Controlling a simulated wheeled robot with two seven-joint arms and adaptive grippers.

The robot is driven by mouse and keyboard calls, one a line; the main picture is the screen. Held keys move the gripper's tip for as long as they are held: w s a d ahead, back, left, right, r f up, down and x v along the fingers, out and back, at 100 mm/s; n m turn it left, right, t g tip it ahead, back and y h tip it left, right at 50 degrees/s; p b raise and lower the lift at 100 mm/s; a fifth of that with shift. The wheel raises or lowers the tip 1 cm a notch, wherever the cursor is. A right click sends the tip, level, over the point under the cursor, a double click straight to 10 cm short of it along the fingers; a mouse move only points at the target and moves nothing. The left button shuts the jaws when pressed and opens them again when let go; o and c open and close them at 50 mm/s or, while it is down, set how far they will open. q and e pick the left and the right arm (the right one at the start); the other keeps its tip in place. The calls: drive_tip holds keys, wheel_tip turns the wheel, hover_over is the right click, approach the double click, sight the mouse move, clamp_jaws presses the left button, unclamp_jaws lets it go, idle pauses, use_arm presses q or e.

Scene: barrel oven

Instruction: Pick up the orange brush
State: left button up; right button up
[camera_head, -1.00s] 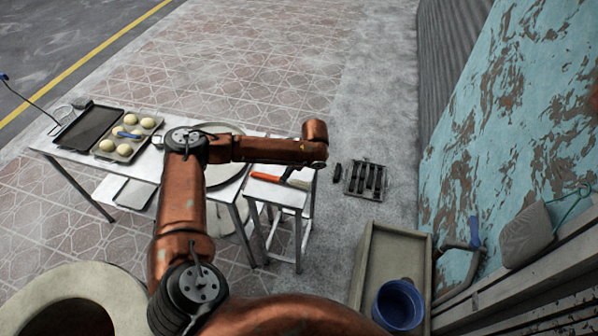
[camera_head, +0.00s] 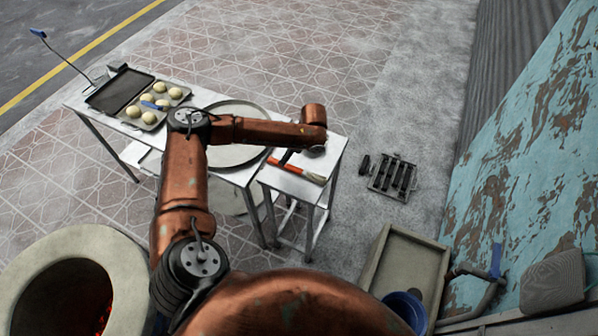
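The orange brush (camera_head: 283,166) lies on the small white metal side table (camera_head: 330,165), with its orange handle to the left and its pale bristle end to the right. One copper-coloured arm of mine, apparently the right, rises from the bottom and bends right, its wrist end above the far side of this table in the picture. The brush shows just below the forearm in the picture. The gripper of this arm is hidden behind the wrist or too unclear to make out. A dark, thin shape beside the handle is unclear. My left gripper is not in view.
The longer table (camera_head: 85,98) holds a dark tray (camera_head: 120,88), a tray of dough balls (camera_head: 148,117) and a large round pan (camera_head: 238,153). A round oven mouth (camera_head: 62,302) glows at lower left. A black grate (camera_head: 393,177) lies on the floor. A trough (camera_head: 408,262) stands at right.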

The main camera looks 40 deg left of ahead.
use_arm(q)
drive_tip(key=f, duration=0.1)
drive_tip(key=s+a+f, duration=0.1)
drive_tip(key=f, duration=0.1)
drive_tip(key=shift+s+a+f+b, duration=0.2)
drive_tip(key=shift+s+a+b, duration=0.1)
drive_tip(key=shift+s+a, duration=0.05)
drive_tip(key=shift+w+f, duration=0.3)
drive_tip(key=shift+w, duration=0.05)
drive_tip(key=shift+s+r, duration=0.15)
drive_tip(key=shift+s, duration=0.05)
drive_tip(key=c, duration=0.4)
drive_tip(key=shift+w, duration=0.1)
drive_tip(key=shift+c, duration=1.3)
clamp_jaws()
use_arm(e)
drive_tip(key=shift+w+a+f+t, duration=0.15)
drive_tip(key=shift+w+f, duration=0.05)
drive_tip(key=shift+w, duration=0.55)
drive_tip(key=shift+w+a+f+t, duration=0.1)
drive_tip(key=shift+w+f+t, duration=0.05)
drive_tip(key=shift+w, duration=0.6)
